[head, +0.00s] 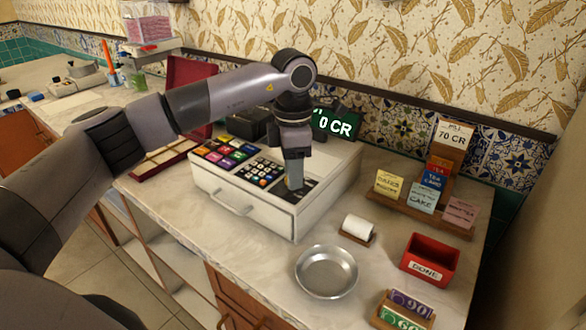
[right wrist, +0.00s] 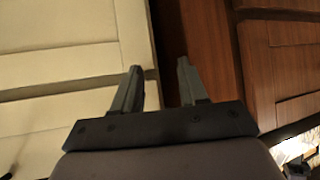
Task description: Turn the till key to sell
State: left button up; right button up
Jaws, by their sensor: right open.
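The white till (head: 240,200) stands on the counter, with coloured buttons and a number pad on its sloped top. A green-lit display (head: 336,124) behind it reads "0 CR" in its visible part. My left gripper (head: 295,184) points down onto the dark panel at the right end of the till's top. The till key is hidden or too small to tell there, and so is whether the fingers hold it. My right gripper (right wrist: 160,85) shows in the right wrist view, open and empty, away from the till, near the floor and brown cabinet fronts.
A metal dish (head: 327,271), a paper roll (head: 358,227) and a red "DONE" box (head: 431,259) sit on the counter to the right. A card stand (head: 422,210) is behind them. An open red case (head: 165,160) lies left of the till.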

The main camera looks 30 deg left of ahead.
pick_arm(q)
notch_tip(320, 180, up, 7)
jog(key=shift+r+b, duration=0.1)
jog(key=shift+b, duration=0.25)
dwell(0.3)
dwell(0.4)
